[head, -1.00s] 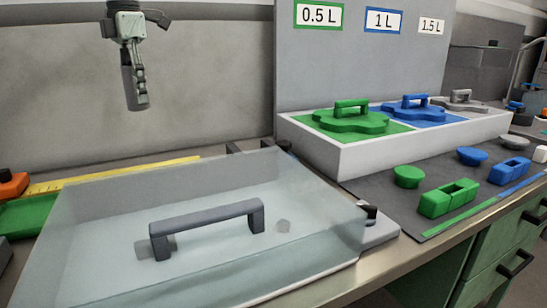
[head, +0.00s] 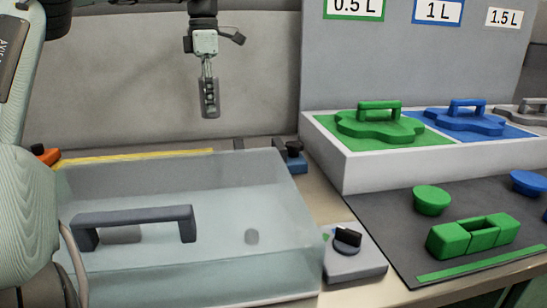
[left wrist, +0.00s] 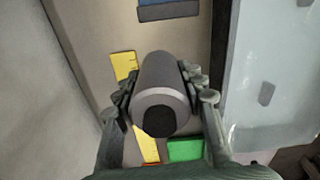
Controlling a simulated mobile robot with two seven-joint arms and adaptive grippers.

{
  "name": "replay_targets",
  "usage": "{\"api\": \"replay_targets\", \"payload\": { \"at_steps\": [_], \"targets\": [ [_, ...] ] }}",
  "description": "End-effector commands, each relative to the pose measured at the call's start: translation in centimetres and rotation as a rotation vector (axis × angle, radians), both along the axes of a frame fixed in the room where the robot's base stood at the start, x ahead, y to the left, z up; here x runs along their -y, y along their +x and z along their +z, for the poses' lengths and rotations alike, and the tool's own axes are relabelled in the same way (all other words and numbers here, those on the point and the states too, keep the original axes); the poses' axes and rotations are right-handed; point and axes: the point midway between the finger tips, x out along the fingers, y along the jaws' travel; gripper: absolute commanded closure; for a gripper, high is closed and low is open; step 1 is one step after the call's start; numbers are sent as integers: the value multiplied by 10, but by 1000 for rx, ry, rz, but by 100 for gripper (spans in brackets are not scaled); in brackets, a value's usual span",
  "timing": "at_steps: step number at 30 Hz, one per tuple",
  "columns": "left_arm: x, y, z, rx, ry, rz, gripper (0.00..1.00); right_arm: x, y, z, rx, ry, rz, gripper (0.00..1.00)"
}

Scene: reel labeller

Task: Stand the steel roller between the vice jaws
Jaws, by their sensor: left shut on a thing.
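My left gripper (head: 208,88) hangs above the back of the bench, fingers down. It is shut on the steel roller (head: 209,109), a dark grey cylinder held roughly upright and clear of the bench. In the left wrist view the fingers clasp the roller (left wrist: 160,90) from both sides, its dark-centred near end facing the camera. A blue and dark fixture (head: 291,160), perhaps the vice, stands behind the clear cover's right back corner. A blue part also shows at the top of the left wrist view (left wrist: 168,11). Its jaw gap cannot be made out. My right gripper is not in view.
A clear cover (head: 190,270) with a dark handle (head: 135,218) fills the front left of the bench. A knob block (head: 354,258) sits to its right. A white tray (head: 390,172) with coloured lids stands at right. A yellow strip (head: 135,158) runs along the back.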

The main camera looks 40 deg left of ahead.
Motion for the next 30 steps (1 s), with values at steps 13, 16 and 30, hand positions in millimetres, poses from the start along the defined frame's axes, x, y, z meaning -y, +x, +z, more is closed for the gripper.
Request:
{"api": "replay_targets", "payload": {
  "at_steps": [13,16,30],
  "targets": [
    [60,52,-48,-2,1,-7,100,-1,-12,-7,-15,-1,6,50],
    [74,64,-59,-1,1,-7,100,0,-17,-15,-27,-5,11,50],
    [88,75,-98,-1,-2,-3,100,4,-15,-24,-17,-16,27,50]
  ]
}}
